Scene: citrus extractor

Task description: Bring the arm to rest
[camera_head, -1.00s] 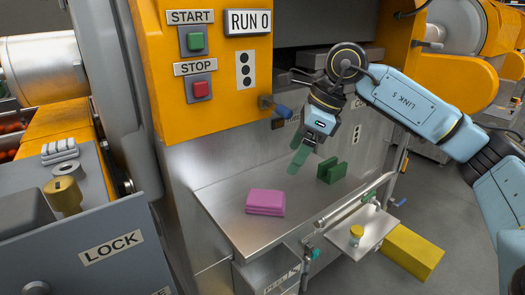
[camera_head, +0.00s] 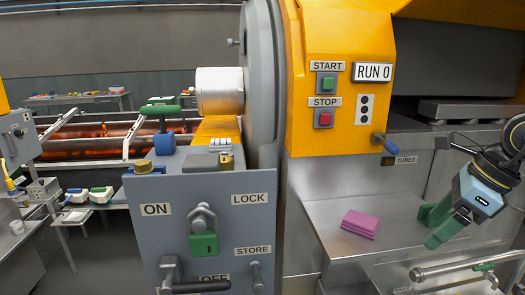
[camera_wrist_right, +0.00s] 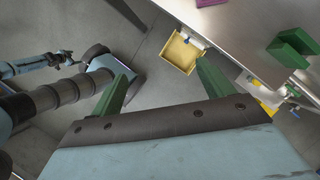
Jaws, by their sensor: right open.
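My right gripper (camera_head: 446,230) is at the right of the head view, with its green fingers pointing down and left. It is empty. In the right wrist view, its two green fingers (camera_wrist_right: 165,85) are wide apart with nothing between them. In the head view it overlaps the green block (camera_head: 428,213) on the steel shelf and hides part of it. The wrist view shows that block (camera_wrist_right: 293,47) apart from the fingers, to their right. My left gripper cannot be made out in these frames.
A blue-tipped handle (camera_head: 385,143) sticks out above. A grey lock panel (camera_head: 142,240) stands at front left. A yellow open box (camera_wrist_right: 181,53) is on the floor.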

